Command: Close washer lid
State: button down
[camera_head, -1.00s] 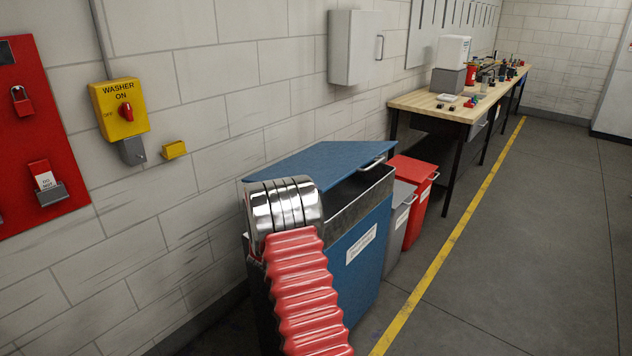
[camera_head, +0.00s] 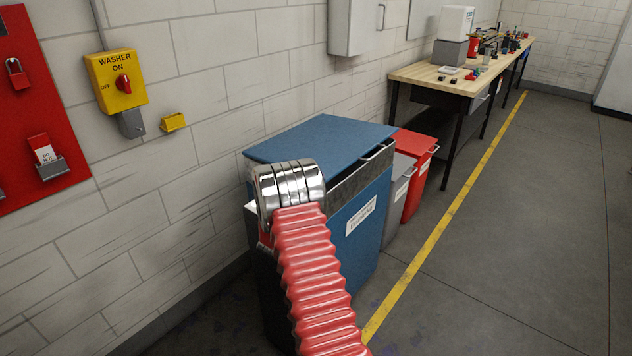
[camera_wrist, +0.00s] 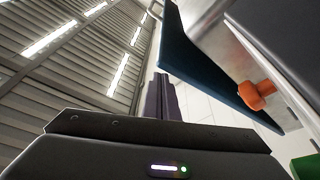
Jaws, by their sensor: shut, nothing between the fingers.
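The washer is a blue bin with a steel rim (camera_head: 362,176) and a white label, standing against the wall in the head view. Its blue lid (camera_head: 320,139) leans low over the top, with a dark gap between its front edge and the rim. In the wrist view the lid (camera_wrist: 190,62) is a dark slanted panel just right of my gripper (camera_wrist: 160,80). My gripper's dark fingers are together and empty. I cannot tell whether they touch the lid. My arm hides the gripper and the washer's near corner in the head view.
Grey (camera_head: 398,200) and red bins (camera_head: 418,180) stand just beyond the washer. A wooden bench (camera_head: 440,78) with small items is farther back. A yellow washer switch (camera_head: 118,82) is on the wall. Open floor (camera_head: 500,250) lies right of the yellow line. An orange knob (camera_wrist: 257,95) shows beside the lid.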

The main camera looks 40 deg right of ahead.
jog(key=shift+r, duration=0.15)
jog(key=s+a, duration=0.1)
jog(key=a, duration=0.8)
jog(key=shift+s+a+r, duration=0.15)
jog(key=shift+a, duration=0.05)
dwell(0.3)
